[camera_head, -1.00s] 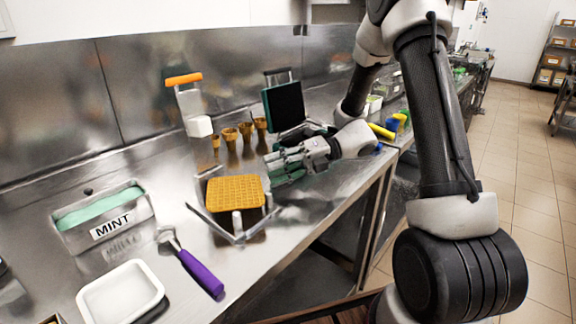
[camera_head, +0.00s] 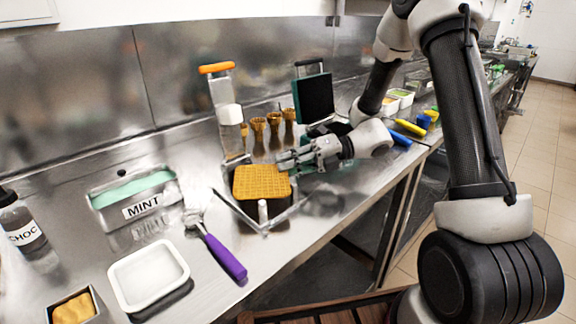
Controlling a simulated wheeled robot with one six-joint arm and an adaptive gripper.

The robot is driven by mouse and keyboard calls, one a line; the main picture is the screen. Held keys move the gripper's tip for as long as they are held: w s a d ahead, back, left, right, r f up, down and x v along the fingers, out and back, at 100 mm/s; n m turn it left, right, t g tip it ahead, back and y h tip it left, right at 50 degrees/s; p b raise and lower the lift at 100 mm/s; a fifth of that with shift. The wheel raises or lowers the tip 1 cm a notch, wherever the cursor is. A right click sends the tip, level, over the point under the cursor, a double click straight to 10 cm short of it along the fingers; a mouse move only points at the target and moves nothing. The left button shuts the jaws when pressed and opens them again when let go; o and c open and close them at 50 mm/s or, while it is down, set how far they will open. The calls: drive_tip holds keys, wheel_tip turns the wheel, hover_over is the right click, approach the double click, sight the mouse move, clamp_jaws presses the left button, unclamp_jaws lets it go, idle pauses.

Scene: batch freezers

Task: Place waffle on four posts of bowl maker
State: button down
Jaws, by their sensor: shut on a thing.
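The waffle (camera_head: 260,181) is a square orange-brown grid, lying about level over the bowl maker. The bowl maker (camera_head: 240,214) is a metal frame on the counter, with one pale post (camera_head: 262,210) showing at its front; the waffle hides most of the others. My gripper (camera_head: 286,163) comes in from the right and is shut on the waffle's far right edge. I cannot tell whether the waffle touches the posts.
A waffle iron with a dark raised plate (camera_head: 314,98) stands behind my gripper. Several cones (camera_head: 273,130) and a clear dispenser with an orange top (camera_head: 217,80) stand behind the waffle. In front are a purple-handled scoop (camera_head: 224,256), a white tray (camera_head: 148,278) and the MINT tub (camera_head: 136,205).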

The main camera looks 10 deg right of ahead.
drive_tip(key=c, duration=1.4)
unclamp_jaws()
drive_tip(key=shift+o, duration=0.2)
drive_tip(key=v, duration=1.2)
drive_tip(key=shift+d, duration=0.15)
